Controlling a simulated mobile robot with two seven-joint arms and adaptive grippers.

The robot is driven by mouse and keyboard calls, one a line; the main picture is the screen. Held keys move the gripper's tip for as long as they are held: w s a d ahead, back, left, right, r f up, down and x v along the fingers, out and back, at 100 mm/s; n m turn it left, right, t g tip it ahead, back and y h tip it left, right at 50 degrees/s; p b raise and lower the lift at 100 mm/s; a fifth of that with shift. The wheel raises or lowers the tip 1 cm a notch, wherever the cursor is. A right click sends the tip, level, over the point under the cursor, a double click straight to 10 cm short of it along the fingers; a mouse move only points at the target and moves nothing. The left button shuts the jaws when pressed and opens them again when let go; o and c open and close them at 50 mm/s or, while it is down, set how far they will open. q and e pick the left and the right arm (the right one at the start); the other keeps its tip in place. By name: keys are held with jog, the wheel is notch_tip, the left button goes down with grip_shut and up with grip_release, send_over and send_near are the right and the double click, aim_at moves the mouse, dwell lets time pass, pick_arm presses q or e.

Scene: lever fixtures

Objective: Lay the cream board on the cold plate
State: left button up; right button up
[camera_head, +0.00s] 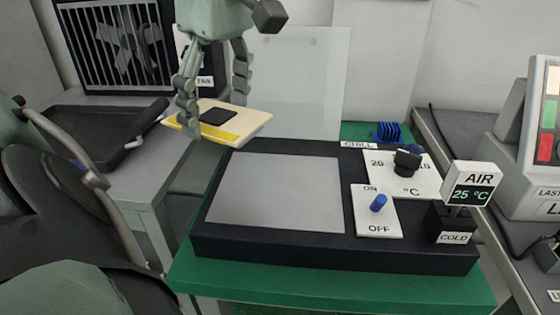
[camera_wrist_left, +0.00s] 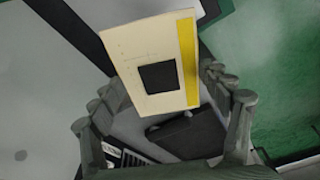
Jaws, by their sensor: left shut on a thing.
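The cream board (camera_head: 250,122) is a thin square plate with a yellow strip along one edge and a black square in its middle. My left gripper (camera_head: 214,112) is shut on it, with fingers on opposite sides, and holds it roughly flat in the air. The board also shows in the left wrist view (camera_wrist_left: 130,50), between the fingers. The cold plate (camera_head: 275,195) is a bare grey panel on a black unit. The board is behind and left of it, above its far left corner. My right gripper is not in view.
The unit has an ON/OFF switch with a blue lever (camera_head: 379,202), a black CHILL dial (camera_head: 407,160) and an AIR display (camera_head: 472,195) reading 25 °C. It stands on a green table (camera_head: 330,288). A black tray (camera_head: 90,135) is at left, below a barred fan (camera_head: 120,45).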

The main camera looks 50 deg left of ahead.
pick_arm(q)
send_over(278, 185)
jog(key=f, duration=0.5)
jog(key=shift+d+f, duration=0.15)
jog(key=shift+d, duration=0.15)
notch_tip(278, 185, down, 4)
jog(key=shift+r, duration=0.1)
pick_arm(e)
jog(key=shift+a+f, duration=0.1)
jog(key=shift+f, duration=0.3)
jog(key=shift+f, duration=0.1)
pick_arm(q)
jog(key=shift+f, duration=0.2)
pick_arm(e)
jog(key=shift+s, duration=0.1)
pick_arm(q)
jog(key=o, duration=1.2)
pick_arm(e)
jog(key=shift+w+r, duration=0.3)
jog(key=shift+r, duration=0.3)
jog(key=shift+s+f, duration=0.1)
